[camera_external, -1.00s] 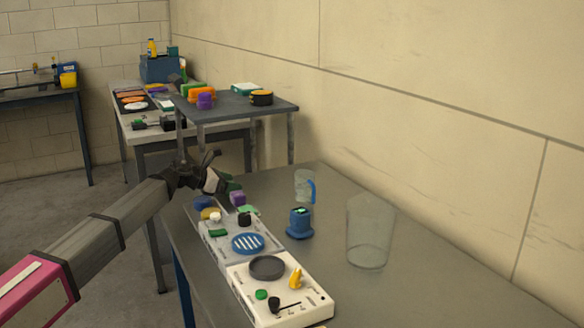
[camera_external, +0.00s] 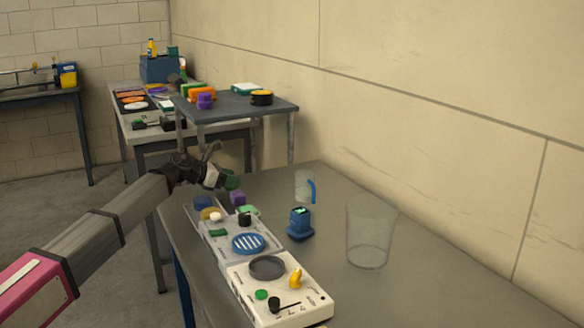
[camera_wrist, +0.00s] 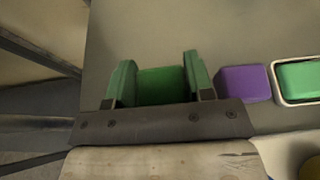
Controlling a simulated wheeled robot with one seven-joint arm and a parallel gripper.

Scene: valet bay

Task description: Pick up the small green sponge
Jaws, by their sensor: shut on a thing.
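The small green sponge (camera_wrist: 160,86) sits between the two green fingers of my gripper (camera_wrist: 160,78) in the wrist view. Both fingers touch its sides, so my gripper is shut on it. In the outside view my gripper (camera_external: 229,182) is near the far left end of the grey table, by the purple block. The sponge cannot be told apart from the green fingers there. Whether the sponge rests on the table or is just above it is hard to tell.
A purple block (camera_wrist: 241,83) and a green piece in a pale-rimmed tray (camera_wrist: 299,80) lie right of my gripper. Pale units (camera_external: 285,297), a blue container (camera_external: 300,224), a clear mug (camera_external: 304,186) and a clear bin (camera_external: 369,236) stand on the table. A raised shelf (camera_external: 240,106) is behind.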

